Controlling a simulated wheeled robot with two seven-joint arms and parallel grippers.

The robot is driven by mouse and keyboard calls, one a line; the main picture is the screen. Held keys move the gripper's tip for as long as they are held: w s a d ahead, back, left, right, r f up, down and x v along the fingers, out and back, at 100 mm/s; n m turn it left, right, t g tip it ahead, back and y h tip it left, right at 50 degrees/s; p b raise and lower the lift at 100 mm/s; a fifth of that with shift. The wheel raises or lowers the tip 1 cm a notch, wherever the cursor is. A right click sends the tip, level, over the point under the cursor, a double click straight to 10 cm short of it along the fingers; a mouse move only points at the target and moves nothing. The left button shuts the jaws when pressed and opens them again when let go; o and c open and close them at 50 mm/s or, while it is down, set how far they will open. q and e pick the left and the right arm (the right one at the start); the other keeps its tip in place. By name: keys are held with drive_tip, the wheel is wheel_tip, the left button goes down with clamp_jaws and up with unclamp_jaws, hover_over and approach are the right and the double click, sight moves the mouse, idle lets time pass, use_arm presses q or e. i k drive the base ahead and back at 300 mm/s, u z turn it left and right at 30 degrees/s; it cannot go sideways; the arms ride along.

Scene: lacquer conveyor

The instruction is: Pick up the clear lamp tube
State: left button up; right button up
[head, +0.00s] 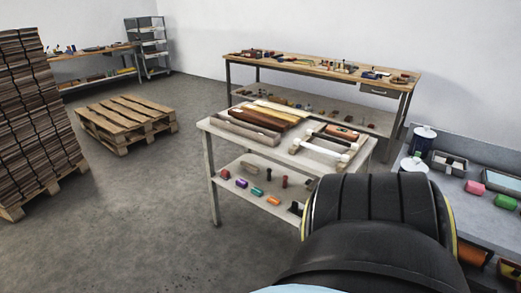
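A pale, whitish tube (312,149) lies at the right part of the near light-topped table (209,124). It looks like the clear lamp tube, but it is too small here to be sure. It lies slantwise, close to a rack or tray of dark and reddish pieces. Neither of my grippers shows in the head view. A large black ribbed arm part, which seems to be mine, fills the lower right and hides the table's right front corner.
A lower shelf (232,180) under the table holds several small coloured pieces. A long wooden workbench (300,65) stands behind. A grey counter (440,180) with tins and coloured blocks is at right. A pallet (126,112) and stacked boards (35,110) stand left. The floor between is clear.

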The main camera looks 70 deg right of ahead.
sight(344, 158)
drive_tip(key=k, duration=0.45)
drive_tip(key=z, duration=2.1)
drive_tip(key=i, duration=0.4)
drive_tip(key=z, duration=0.75)
drive_tip(key=i, duration=0.95)
drive_tip(key=u, duration=0.25)
